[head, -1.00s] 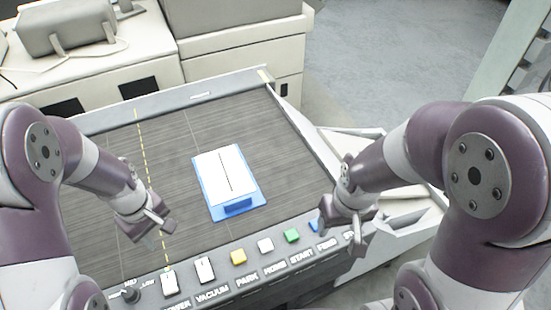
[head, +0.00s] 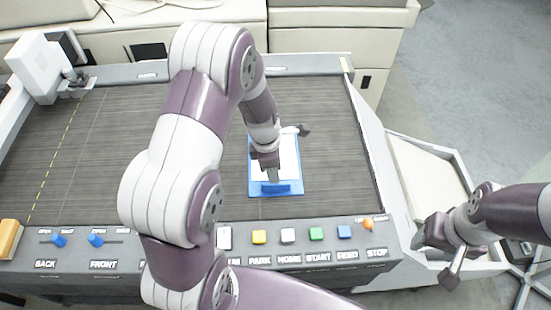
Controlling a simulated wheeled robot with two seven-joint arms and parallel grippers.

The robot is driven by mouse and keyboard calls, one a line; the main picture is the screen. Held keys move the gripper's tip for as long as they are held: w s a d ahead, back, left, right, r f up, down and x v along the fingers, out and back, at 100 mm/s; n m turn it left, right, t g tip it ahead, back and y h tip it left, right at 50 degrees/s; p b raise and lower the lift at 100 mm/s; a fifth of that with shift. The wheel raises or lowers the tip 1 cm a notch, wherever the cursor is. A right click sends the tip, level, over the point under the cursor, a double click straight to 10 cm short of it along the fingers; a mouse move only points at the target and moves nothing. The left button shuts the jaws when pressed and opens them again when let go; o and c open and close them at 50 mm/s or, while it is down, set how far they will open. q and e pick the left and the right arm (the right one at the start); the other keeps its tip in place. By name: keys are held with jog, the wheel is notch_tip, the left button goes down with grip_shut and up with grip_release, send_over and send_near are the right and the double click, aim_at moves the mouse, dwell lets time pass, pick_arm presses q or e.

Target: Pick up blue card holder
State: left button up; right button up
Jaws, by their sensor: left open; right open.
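The blue card holder (head: 297,190) lies flat on the dark, streaked bed of the machine. It has a white card face (head: 288,158) and a raised blue block (head: 281,188) along its near edge. My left gripper (head: 271,172) is open above the holder, with its tip close to the raised block. I cannot tell whether it touches. The gripper and forearm hide part of the card. My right gripper (head: 445,255) is open and empty at the right, beyond the panel's right end and away from the holder.
A control panel with yellow (head: 259,237), white, green (head: 316,234) and blue buttons and an orange knob (head: 368,224) runs along the near edge. A white tool head (head: 45,68) stands at the back left. A pale tray (head: 428,180) is on the right. The bed around the holder is clear.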

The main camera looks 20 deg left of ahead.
aim_at(290, 184)
pick_arm(q)
jog(key=f, duration=0.8)
jog(key=shift+w+d+f+p, duration=0.15)
jog(key=shift+d+p, duration=0.1)
jog(key=shift+p, duration=0.15)
jog(key=shift+w+f, duration=0.1)
jog(key=shift+f, duration=0.1)
grip_shut()
